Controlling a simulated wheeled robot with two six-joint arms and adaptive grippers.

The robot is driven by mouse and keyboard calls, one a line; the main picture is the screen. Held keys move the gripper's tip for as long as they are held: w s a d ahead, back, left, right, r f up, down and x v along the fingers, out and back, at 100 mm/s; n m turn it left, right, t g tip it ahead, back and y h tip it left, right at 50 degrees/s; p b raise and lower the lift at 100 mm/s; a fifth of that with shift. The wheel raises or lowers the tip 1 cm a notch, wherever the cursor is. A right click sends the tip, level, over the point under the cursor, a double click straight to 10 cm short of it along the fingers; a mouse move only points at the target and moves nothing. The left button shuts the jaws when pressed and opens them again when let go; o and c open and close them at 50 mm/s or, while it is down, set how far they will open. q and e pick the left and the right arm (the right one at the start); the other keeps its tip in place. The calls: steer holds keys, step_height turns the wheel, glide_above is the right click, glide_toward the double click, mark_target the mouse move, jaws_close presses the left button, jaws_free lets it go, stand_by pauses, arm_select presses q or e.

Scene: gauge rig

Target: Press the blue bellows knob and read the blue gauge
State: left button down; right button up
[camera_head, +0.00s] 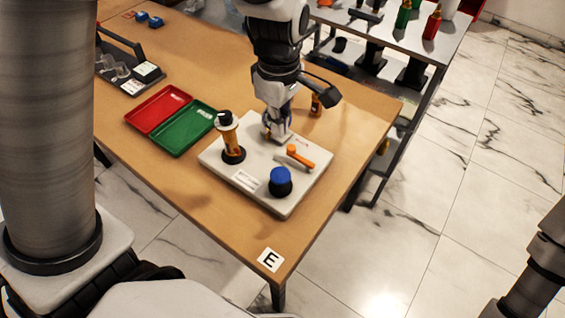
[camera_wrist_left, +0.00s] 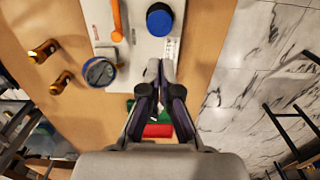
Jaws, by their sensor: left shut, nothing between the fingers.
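The blue knob (camera_head: 280,175) sits on a dark bellows at the near corner of the white plate (camera_head: 230,165). It also shows at the top of the wrist view (camera_wrist_left: 159,20). My left gripper (camera_head: 279,134) is shut and empty over the far part of the plate, apart from the knob. Its fingertips (camera_wrist_left: 161,66) point toward the knob's side in the wrist view. The blue-rimmed gauge (camera_wrist_left: 99,71) lies left of the fingers there, its reading too small to tell. In the head view my gripper mostly hides the gauge. My right gripper is out of view.
Red (camera_head: 158,107) and green (camera_head: 184,129) trays lie to the left. A small amber bottle (camera_head: 316,105) stands behind. The table's front corner by the E label is clear.

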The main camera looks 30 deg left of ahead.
mark_target(280, 174)
arm_select(q)
step_height(280, 174, down, 14)
steer(key=shift+w+f+b, duration=0.15)
steer(key=shift+f+b, duration=0.05)
steer(key=shift+b, duration=0.55)
steer(key=shift+f+b, duration=0.4)
steer(key=shift+f, duration=0.9)
step_height(280, 174, up, 5)
steer(key=p, duration=0.5)
steer(key=shift+p, duration=0.4)
step_height(280, 174, up, 9)
steer(key=shift+r, duration=0.15)
